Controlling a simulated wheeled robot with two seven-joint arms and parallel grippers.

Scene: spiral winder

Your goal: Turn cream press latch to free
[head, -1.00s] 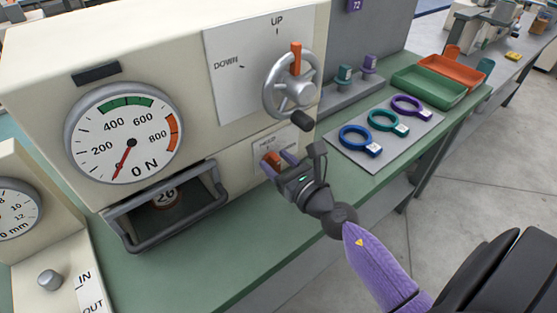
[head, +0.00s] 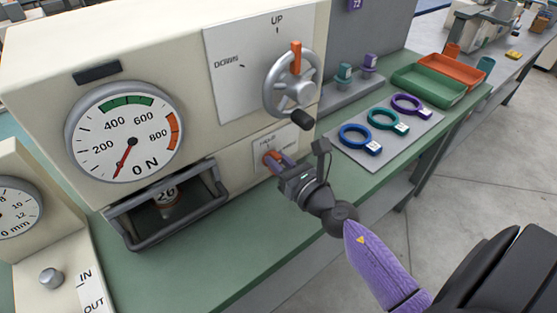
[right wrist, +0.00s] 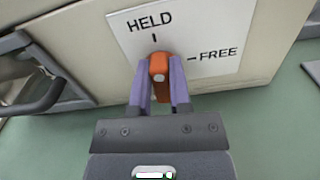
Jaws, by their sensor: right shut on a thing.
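The cream press (head: 60,50) stands on the green bench with its round force dial (head: 125,132) reading at or near 0 N. Its orange latch (right wrist: 158,66) sits on a white plate (right wrist: 215,30) marked HELD at the top and FREE at the right. The latch points roughly up toward the HELD mark. My right gripper (head: 277,159) is shut on the latch, one purple finger on each side, as the right wrist view (right wrist: 159,80) also shows. The fingers hide part of the latch in the head view. My left gripper is not in view.
The handwheel (head: 291,84) with its black knob is just above my right gripper. A grey guard frame (head: 168,215) sticks out at the left. Coloured rings lie on a grey mat (head: 425,135) to the right, with green (head: 428,96) and orange trays behind.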

